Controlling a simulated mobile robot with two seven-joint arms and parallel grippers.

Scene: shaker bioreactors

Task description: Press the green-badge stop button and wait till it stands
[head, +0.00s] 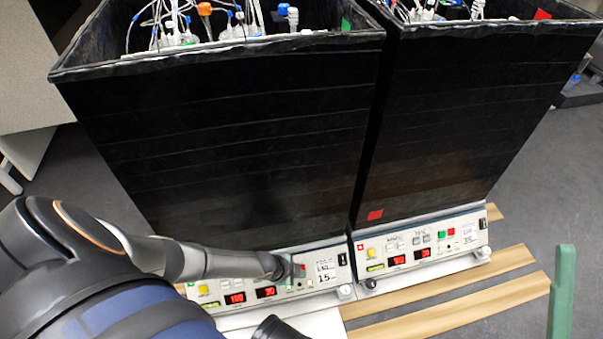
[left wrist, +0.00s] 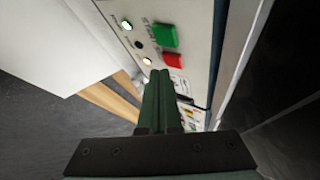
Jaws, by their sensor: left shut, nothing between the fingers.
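The green badge (head: 346,24) is on the inside wall of the left black box. The left shaker's control panel (head: 215,285) has lit red displays. The red stop button (head: 300,270) is at its right part, partly covered by my left gripper (head: 287,267). In the left wrist view the red stop button (left wrist: 173,60) is beside the green button (left wrist: 164,35). My left gripper's fingers (left wrist: 160,76) are shut with nothing between them, their tips close to the red button's edge. I cannot tell whether they touch it.
A second shaker with a black box stands close on the right; its panel (head: 420,247) has its own green and red buttons and a red badge (head: 375,215). Wooden slats (head: 450,310) lie in front.

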